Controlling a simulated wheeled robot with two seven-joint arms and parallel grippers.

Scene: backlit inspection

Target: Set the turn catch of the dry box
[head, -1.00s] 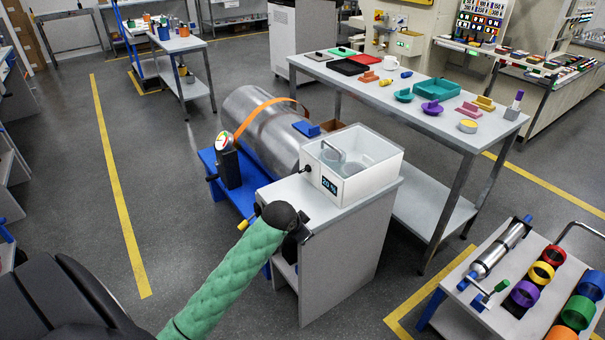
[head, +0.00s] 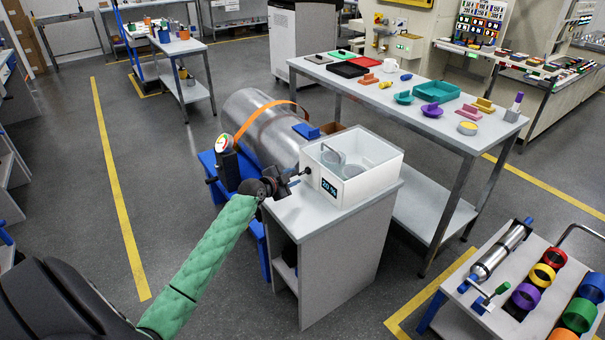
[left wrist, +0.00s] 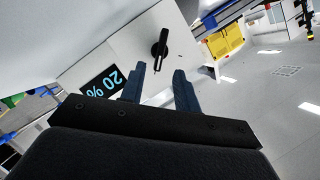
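The white dry box (head: 362,182) stands on a grey cabinet. It has a clear upper part with round vessels inside and a display reading 20 % (head: 329,186). Its black turn catch (head: 307,171) sits on the side wall left of the display. In the left wrist view the catch (left wrist: 160,48) is a dark bar just beyond the fingertips, with a gap between. My left gripper (head: 293,179) is beside the catch, and its two blue-grey fingers (left wrist: 159,76) are apart with nothing between them. My right gripper is not in view.
The cabinet top (head: 298,206) is clear in front of the box. A steel cylinder (head: 262,130) with an orange strap lies on a blue stand, with a dial gauge (head: 223,143) close to my left arm. A long table (head: 425,122) with small items stands behind.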

